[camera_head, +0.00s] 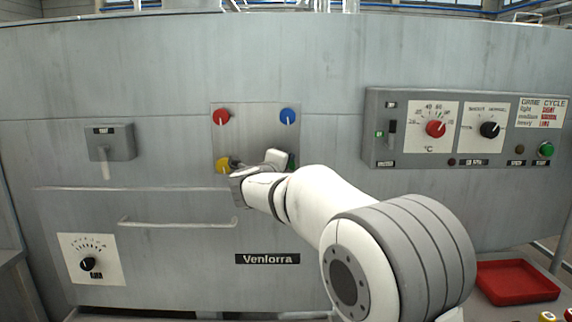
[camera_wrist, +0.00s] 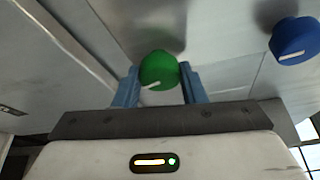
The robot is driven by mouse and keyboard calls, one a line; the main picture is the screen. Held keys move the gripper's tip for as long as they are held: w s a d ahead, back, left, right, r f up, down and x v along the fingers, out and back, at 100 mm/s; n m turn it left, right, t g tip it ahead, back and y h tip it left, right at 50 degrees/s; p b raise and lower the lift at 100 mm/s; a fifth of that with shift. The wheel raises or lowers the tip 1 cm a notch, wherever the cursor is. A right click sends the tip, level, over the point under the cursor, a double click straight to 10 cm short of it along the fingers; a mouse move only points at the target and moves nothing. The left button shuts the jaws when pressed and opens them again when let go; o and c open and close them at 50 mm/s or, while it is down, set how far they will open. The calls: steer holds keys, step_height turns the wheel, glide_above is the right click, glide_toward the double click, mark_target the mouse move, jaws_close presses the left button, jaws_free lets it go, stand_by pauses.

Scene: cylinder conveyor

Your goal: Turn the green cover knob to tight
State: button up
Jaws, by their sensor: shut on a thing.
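The green cover knob (camera_wrist: 159,68) sits between the two blue fingers of my gripper (camera_wrist: 158,82) in the wrist view, with a finger against each side. Its white pointer line runs towards the lower left of that picture. In the head view my gripper (camera_head: 264,168) is at the lower right of the knob panel (camera_head: 255,135) and hides most of the green knob. Whether the knob stands at tight cannot be read; no marking for it is legible.
A red knob (camera_head: 221,117), a blue knob (camera_head: 288,116) and a yellow knob (camera_head: 224,164) share the panel. A handle bar (camera_head: 178,222) sticks out below left. A control box (camera_head: 465,95) is on the right, with a red tray (camera_head: 515,282) below it.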

steer(key=shift+m, duration=0.4)
steer(key=o, duration=1)
steer(key=v, duration=0.7)
steer(key=shift+s, duration=0.35)
steer(key=shift+r, duration=0.2)
